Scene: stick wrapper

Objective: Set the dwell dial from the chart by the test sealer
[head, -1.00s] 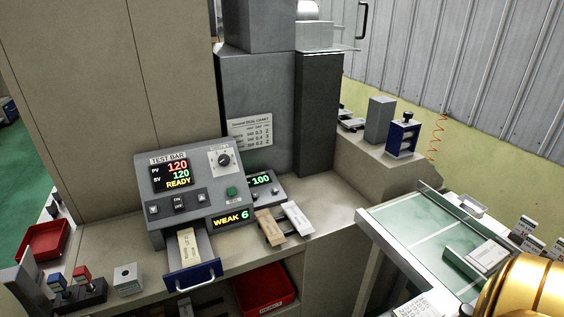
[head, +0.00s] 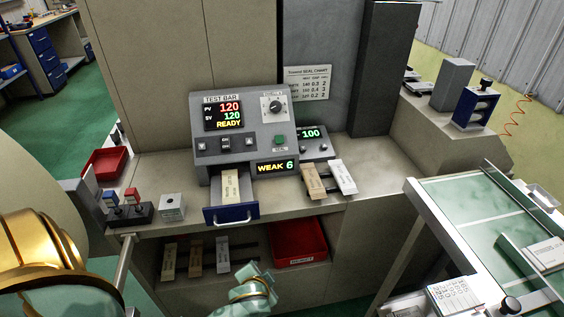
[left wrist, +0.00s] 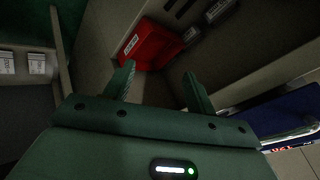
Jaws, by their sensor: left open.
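The grey test sealer (head: 256,142) stands on the bench. Its screen (head: 225,115) reads PV 120, SV 120, READY. The dwell dial (head: 274,106) is a black knob on a white plate at the panel's upper right. The seal chart (head: 308,83) is a white sheet on the grey column behind; its rows are too small to read surely. My left gripper (head: 254,277) is low in front of the bench, below and apart from the dial. In the left wrist view its fingers (left wrist: 158,74) are open and empty. My right gripper is out of view.
A tray with a blue front (head: 231,213) sticks out of the sealer with a pale strip in it. Two sample strips (head: 328,179) lie to its right. A red bin (head: 300,246) and several strips sit on the lower shelf. A green-topped table (head: 470,235) stands right.

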